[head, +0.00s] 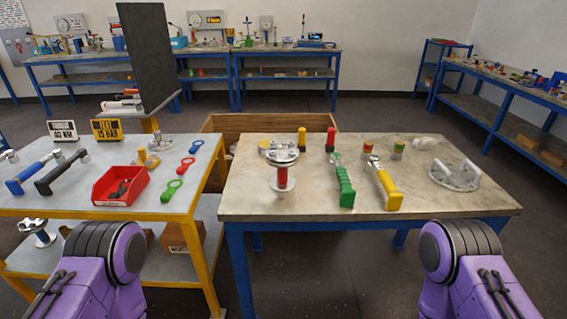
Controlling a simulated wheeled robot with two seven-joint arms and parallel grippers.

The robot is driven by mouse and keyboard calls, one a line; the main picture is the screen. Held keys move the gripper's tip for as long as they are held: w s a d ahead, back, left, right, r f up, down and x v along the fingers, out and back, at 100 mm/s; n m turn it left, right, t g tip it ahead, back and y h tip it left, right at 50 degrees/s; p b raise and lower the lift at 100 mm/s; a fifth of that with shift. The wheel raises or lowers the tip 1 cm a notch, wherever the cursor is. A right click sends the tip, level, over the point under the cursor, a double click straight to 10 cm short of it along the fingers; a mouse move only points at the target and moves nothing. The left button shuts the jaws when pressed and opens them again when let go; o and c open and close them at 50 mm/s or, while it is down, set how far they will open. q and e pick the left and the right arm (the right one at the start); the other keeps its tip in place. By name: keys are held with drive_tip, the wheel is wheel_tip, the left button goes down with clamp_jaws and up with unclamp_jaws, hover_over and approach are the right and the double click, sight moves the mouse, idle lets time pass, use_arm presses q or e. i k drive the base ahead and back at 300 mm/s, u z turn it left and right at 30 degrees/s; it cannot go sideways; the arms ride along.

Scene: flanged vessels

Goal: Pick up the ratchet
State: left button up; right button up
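Several long-handled tools are in view, and I cannot tell for certain which one is the ratchet. A green-handled tool (345,187) and a yellow-handled tool (386,187) lie side by side on the middle table (320,208), handles toward me. On the left table (98,205) lie a blue-handled tool (30,174) and a black-handled tool (60,172) with metal heads. My purple arms show at the lower left and lower right, but neither gripper is in view. Nothing visible touches these tools.
A flanged vessel (283,172) stands left on the middle table; a metal flange (454,175) lies right. Red and yellow cylinders stand behind. The left table holds a red bin (120,186), ring wrenches (179,175) and two signs. The middle table's front strip is clear.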

sight(348, 197)
drive_tip(key=k, duration=0.65)
drive_tip(key=u, duration=0.65)
drive_tip(key=i, duration=1.3)
drive_tip(key=z, duration=0.4)
